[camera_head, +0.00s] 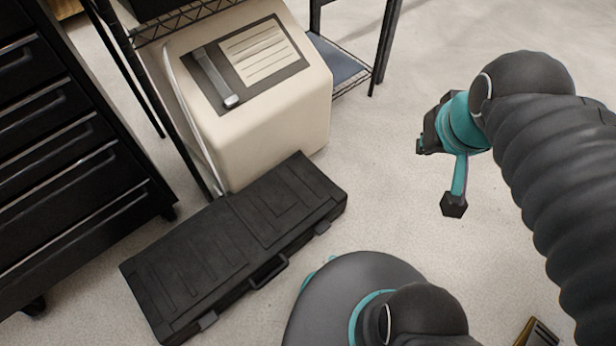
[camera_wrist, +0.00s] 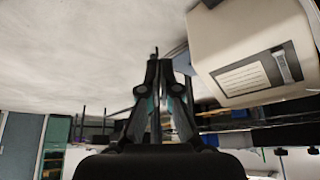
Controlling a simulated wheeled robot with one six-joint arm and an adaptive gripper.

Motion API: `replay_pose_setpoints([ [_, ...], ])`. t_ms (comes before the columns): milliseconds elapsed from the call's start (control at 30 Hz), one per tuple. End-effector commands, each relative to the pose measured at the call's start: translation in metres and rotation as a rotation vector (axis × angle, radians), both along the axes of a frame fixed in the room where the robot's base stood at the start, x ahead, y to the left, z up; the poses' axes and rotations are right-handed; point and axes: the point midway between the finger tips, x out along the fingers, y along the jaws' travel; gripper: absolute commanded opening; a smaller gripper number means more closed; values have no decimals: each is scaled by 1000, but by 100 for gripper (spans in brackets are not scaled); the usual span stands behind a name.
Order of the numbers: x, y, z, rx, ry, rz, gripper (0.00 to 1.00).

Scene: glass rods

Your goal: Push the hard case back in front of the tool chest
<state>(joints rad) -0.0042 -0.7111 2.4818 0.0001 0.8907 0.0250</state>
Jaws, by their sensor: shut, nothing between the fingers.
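The hard case (camera_head: 235,245) is a long black case lying flat on the floor in the head view, set diagonally, with its handle side towards me. Its left part lies just off the lower front corner of the black tool chest (camera_head: 60,160); its right part is in front of a cream box. My gripper (camera_wrist: 155,68) is shut and empty in the wrist view, away from the case. In the head view, my wrist is to the right of the case, over bare floor. The hard case cannot be made out in the wrist view.
The cream box (camera_head: 285,110) stands under a black wire rack (camera_head: 175,22) behind the case; it also shows in the wrist view (camera_wrist: 235,35). A blue surface (camera_head: 335,62) is low on the rack. Open floor (camera_head: 390,210) lies to the right.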

Motion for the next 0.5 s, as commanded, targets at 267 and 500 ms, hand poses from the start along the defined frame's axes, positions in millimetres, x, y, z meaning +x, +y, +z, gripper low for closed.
replay_pose_setpoints([
  [267, 70, 7, -19, 66, 86, -123, 0],
  [500, 141, 21, -57, 122, 165, -247, 0],
])
